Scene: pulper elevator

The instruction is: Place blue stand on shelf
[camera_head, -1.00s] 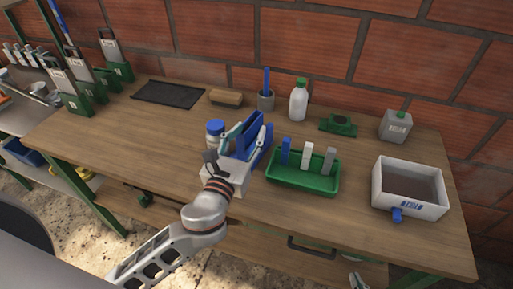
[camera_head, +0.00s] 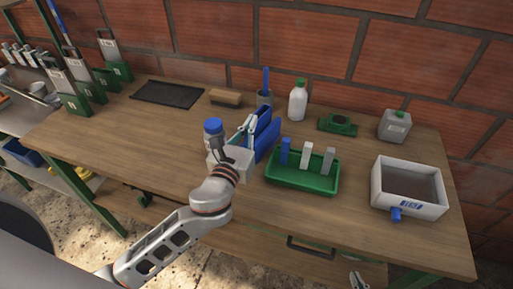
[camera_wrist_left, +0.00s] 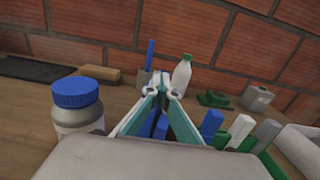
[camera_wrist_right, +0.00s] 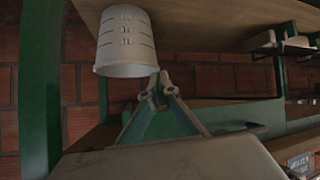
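The blue stand (camera_head: 267,137) is on the wooden workbench, left of the green tray. In the left wrist view the blue stand (camera_wrist_left: 160,127) shows between and below my fingers. My left gripper (camera_head: 248,122) has its fingertips close together at the stand's upper part and appears shut on it. The stand's base is partly hidden, so I cannot tell whether it touches the bench. My right gripper (camera_wrist_right: 160,82) is low at the bench's front, its fingers together and empty. Shelf surfaces show under the bench (camera_head: 245,242) and at the left rack (camera_head: 50,175); I cannot tell which is meant.
A blue-capped jar (camera_head: 213,130) stands close left of my left gripper. The green tray (camera_head: 302,182) holds three upright blocks; a white box (camera_head: 410,205) is further right. A bottle (camera_head: 298,100) stands behind.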

